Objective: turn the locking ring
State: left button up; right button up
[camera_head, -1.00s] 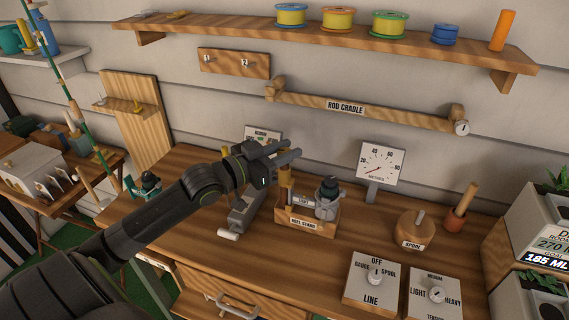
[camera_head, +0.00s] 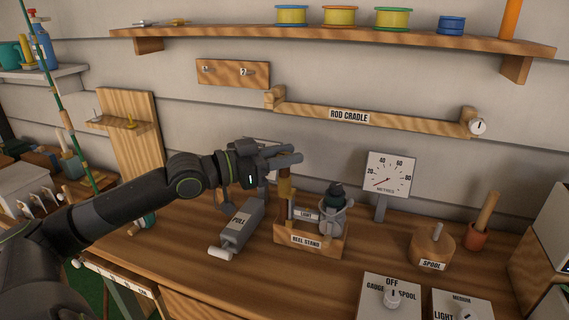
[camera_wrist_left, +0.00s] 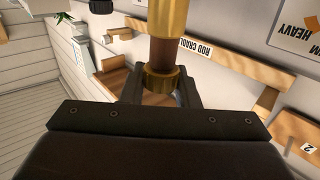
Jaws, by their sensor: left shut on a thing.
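The locking ring appears to be the gold, ridged ring (camera_wrist_left: 162,80) on a brown post with a gold upper part (camera_wrist_left: 167,14) in the left wrist view. My left gripper (camera_wrist_left: 160,90) is shut on it, a dark finger on each side. In the head view my left gripper (camera_head: 288,161) reaches in from the left to the top of the gold-brown post (camera_head: 285,188). The post stands at the left end of the wooden reel stand (camera_head: 306,241). The fingers partly hide the ring there. My right gripper is out of view.
A grey reel (camera_head: 333,215) sits on the stand just right of the post. A dial gauge (camera_head: 388,175), a wooden spool (camera_head: 432,247) and switch boxes (camera_head: 390,300) stand to the right. The rod cradle (camera_head: 375,118) is on the wall.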

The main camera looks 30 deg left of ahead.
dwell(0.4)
pick_arm(q)
jog(key=o, duration=1)
jog(key=shift+c, duration=0.2)
jog(key=p+v, duration=1.5)
jog(key=v, duration=0.2)
jog(key=shift+s, duration=0.2)
jog(key=shift+a, duration=0.1)
